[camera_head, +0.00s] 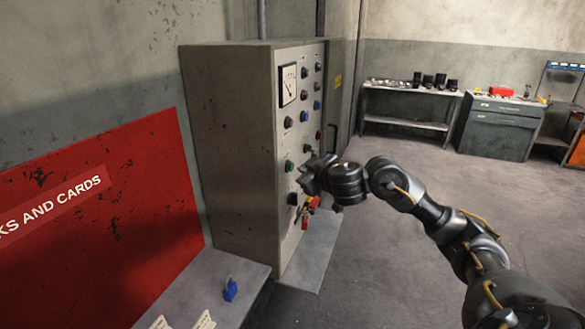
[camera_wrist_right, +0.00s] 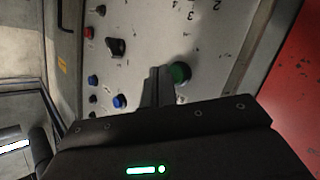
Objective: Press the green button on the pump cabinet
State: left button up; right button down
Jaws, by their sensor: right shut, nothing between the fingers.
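The pump cabinet (camera_head: 235,140) is a tall beige box. Its front panel carries a dial gauge and several round buttons and knobs. A green button (camera_head: 289,166) sits low on the panel's left side. A large green button (camera_wrist_right: 180,72) also shows in the right wrist view, partly covered by my fingers. My right gripper (camera_head: 306,176) is shut and empty, at the panel just right of and below that green button. In the right wrist view its closed fingertips (camera_wrist_right: 160,72) overlap the button's left edge; I cannot tell whether they touch it. My left gripper is out of view.
A red-yellow switch (camera_head: 312,203) with red tags (camera_head: 305,222) hangs just below my right gripper. A red board (camera_head: 100,215) and a ledge with a blue padlock (camera_head: 230,290) are at the left. A workbench (camera_head: 405,125) stands far back; the floor between is clear.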

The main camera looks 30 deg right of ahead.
jog(key=shift+w+a, duration=0.1)
jog(key=shift+w, duration=0.05)
dwell(0.5)
jog(key=shift+w+a, duration=0.2)
jog(key=shift+w, duration=0.05)
jog(key=shift+w+a, duration=0.2)
jog(key=shift+w, duration=0.1)
dwell(0.9)
jog(key=shift+p, duration=0.3)
jog(key=shift+s+d, duration=0.45)
jog(key=shift+s, duration=0.2)
jog(key=s+d, duration=0.1)
jog(key=s, duration=0.1)
jog(key=s+d+p, duration=0.1)
jog(key=s, duration=0.1)
jog(key=shift+d, duration=0.4)
